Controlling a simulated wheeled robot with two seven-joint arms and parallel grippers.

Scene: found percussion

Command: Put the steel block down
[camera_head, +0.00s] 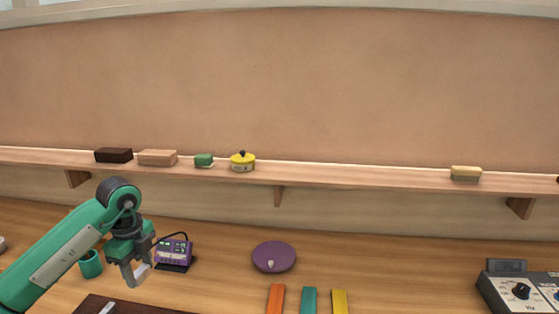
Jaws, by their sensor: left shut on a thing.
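My left gripper (136,271) points down at the lower left, above the wooden table. It is shut on a small pale grey piece, the steel block (143,273), which shows beside the fingers; the fingers hide part of it. Below it is a dark brown board (150,308), cut off by the bottom edge, with a small pale bar (107,308) lying on it. The gripper appears raised above the board. My right gripper is not in view.
A teal cup (91,265) stands behind my left arm, and a purple device (174,252) stands right of the gripper. A purple disc (274,257), coloured bars (308,301) and a dial box (520,290) lie further right. A shelf (340,178) runs behind.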

